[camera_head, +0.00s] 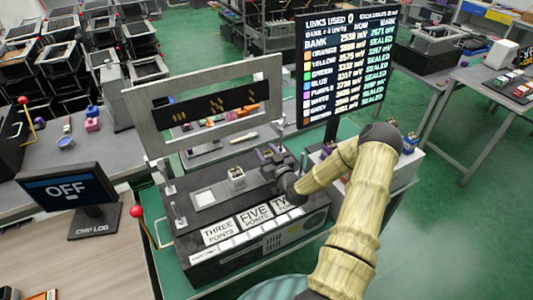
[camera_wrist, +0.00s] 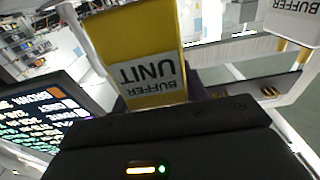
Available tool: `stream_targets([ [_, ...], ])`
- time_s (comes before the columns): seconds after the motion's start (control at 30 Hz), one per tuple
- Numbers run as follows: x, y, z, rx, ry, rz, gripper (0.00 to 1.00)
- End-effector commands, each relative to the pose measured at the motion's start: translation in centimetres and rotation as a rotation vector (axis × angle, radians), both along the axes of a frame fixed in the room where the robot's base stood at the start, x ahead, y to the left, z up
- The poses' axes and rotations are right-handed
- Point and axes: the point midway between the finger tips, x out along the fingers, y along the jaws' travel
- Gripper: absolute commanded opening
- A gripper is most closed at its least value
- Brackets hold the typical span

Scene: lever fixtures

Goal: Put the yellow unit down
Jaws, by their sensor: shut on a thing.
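The yellow unit (camera_wrist: 135,45) fills the upper middle of the wrist view, with a white label reading BUFFER UNIT upside down. My gripper (camera_wrist: 155,95) is shut on it; dark purple finger parts show at its sides. In the head view my gripper (camera_head: 272,163) is over the back right of the dark bench box, by a small purple-grey piece. The yellow unit cannot be made out there. I cannot tell whether its underside touches anything.
A grey upright frame (camera_head: 155,138) stands behind. A red-knobbed lever (camera_head: 137,211) and an OFF screen (camera_head: 68,188) are left. A readings board (camera_head: 346,70) stands behind right.

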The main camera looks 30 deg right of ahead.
Motion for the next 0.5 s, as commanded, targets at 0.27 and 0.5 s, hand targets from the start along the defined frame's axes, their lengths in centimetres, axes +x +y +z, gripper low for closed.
stream_targets([
  [0.27,-0.26,0.01,-1.56,-0.001,0.023,-0.001,0.53],
  [0.5,-0.2,0.16,-1.67,-0.001,0.025,0.002,0.65],
])
